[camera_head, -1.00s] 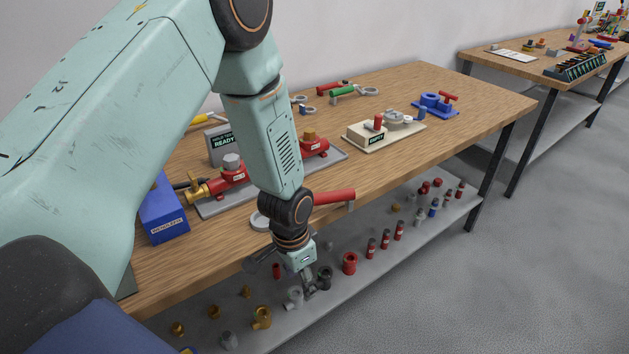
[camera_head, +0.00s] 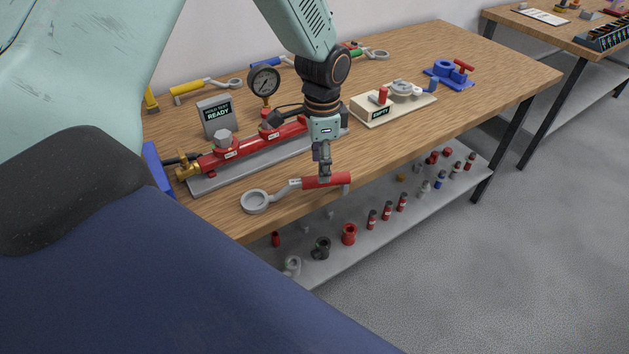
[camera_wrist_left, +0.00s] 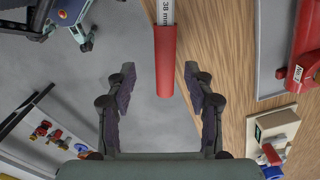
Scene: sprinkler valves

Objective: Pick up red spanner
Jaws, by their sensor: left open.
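The red spanner (camera_head: 327,181) lies at the front edge of the wooden table, its grey ring end (camera_head: 256,202) on the left and its red handle on the right, partly overhanging the edge. My left gripper (camera_head: 324,170) points down just above the handle. In the left wrist view the handle (camera_wrist_left: 165,55), with "38 mm" on its shank, reaches between the fingertips of my open left gripper (camera_wrist_left: 160,78). Both fingers look apart from it. My right gripper is not in view.
Behind the spanner stands a red valve manifold (camera_head: 235,150) on a grey plate with a gauge (camera_head: 264,82). A cream block (camera_head: 395,103) is to the right. A yellow spanner (camera_head: 205,87) lies behind. A lower shelf (camera_head: 330,258) holds several fittings.

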